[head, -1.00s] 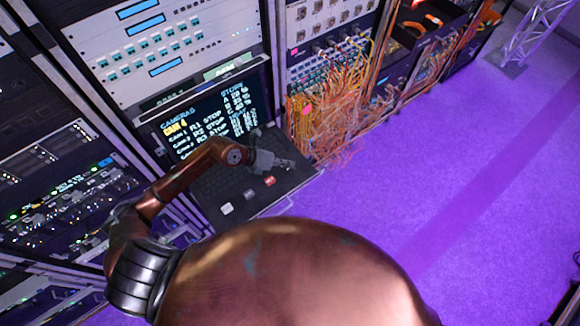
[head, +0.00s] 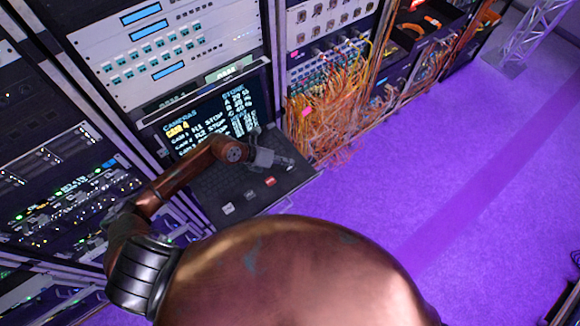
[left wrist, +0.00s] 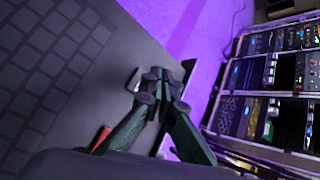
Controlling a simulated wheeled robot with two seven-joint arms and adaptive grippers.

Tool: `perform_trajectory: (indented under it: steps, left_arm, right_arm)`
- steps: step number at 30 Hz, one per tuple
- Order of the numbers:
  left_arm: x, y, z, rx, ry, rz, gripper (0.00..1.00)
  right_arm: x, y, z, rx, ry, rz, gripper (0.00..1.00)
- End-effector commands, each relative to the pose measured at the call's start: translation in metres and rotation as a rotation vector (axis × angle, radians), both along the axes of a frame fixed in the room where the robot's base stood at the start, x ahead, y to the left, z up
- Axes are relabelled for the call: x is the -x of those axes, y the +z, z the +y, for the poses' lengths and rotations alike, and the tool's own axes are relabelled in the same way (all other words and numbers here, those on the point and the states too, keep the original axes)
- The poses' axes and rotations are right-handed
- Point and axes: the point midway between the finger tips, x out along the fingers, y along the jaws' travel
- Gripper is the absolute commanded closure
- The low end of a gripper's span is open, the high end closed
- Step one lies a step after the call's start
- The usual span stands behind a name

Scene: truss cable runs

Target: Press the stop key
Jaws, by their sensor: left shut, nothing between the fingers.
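The laptop-like console's deck (head: 212,188) carries a row of keys: a white key (head: 227,209), a dark key (head: 248,195) and a red key (head: 270,181). Their labels are too small to read, so I cannot tell which is the stop key. My left gripper (head: 289,163) is shut and empty, above the deck to the upper right of the red key. In the left wrist view, the shut fingertips (left wrist: 160,78) are just right of a pale key (left wrist: 134,80); the red key (left wrist: 100,138) is partly hidden by a finger. Contact cannot be told. My right gripper is not in view.
The console's lit screen (head: 208,122) stands behind the keys. Rack units (head: 160,50) rise behind it, and a dense bundle of orange cables (head: 325,125) hangs right beside the deck. The purple floor (head: 430,170) is open to the right.

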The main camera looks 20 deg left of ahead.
Motion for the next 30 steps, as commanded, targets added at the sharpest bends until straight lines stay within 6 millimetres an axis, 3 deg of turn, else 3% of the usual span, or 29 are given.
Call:
perform_trajectory:
  steps: [12,30]
  left_arm:
    - [0.0,0.042,0.0,0.0,0.0,0.0,1.0]
    - [0.0,0.041,0.0,0.0,0.0,0.0,1.0]
  right_arm:
    - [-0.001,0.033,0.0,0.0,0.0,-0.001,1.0]
    - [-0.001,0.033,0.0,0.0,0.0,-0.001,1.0]
